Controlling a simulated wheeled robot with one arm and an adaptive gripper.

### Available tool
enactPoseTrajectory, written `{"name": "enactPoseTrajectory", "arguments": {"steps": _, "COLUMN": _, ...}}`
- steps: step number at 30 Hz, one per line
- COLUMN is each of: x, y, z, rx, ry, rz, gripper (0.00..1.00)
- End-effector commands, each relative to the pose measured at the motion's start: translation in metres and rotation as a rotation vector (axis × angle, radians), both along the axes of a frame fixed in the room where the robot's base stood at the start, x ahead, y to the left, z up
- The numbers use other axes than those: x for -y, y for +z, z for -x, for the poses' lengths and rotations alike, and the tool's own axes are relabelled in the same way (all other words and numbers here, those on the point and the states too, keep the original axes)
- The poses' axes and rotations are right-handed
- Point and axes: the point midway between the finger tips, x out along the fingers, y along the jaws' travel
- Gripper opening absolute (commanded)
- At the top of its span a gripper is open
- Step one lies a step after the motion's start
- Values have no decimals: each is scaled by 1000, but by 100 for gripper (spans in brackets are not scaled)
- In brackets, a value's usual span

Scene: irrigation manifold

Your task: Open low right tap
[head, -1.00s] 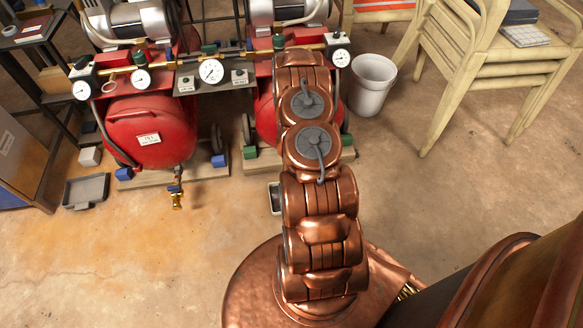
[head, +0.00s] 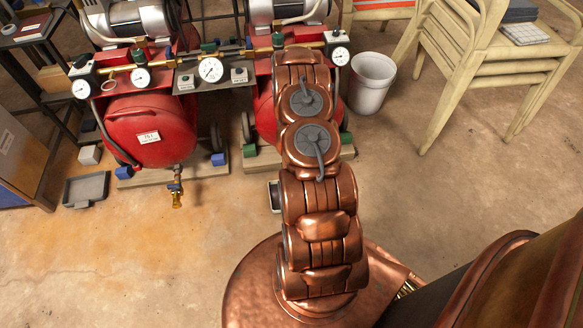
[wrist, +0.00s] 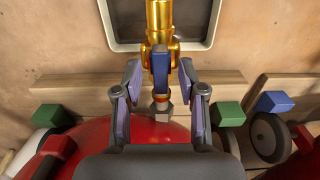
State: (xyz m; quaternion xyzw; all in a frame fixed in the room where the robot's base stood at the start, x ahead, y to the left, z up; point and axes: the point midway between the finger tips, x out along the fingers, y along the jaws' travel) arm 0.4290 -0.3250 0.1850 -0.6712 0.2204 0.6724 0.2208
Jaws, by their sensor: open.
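In the wrist view, a brass tap (wrist: 160,28) with a blue lever (wrist: 160,68) hangs at the edge of a red tank (wrist: 98,140). My gripper (wrist: 160,74) is open, with one finger on each side of the blue lever. Whether either finger touches it I cannot tell. In the head view my arm hides my gripper and this tap, in front of the right red tank (head: 264,112). Another brass tap (head: 177,196) shows under the left red tank (head: 150,128).
A grey tray (wrist: 120,38) lies beyond the tap. Green blocks (wrist: 228,112), a blue block (wrist: 272,103) and a wheel (wrist: 270,136) stand beside the tank. Gauges (head: 211,69) line the pipe above. A white bucket (head: 371,85) and stacked chairs (head: 470,75) stand right.

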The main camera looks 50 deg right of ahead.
Motion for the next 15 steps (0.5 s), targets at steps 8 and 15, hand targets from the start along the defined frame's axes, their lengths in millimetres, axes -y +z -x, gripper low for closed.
{"name": "enactPoseTrajectory", "arguments": {"steps": 8, "x": 1, "y": 9, "z": -1, "rx": 1, "ry": 0, "rz": 1, "gripper": 41}}
{"name": "enactPoseTrajectory", "arguments": {"steps": 15, "x": 1, "y": 37, "z": -1, "rx": 3, "ry": -2, "rz": 2, "gripper": 41}}
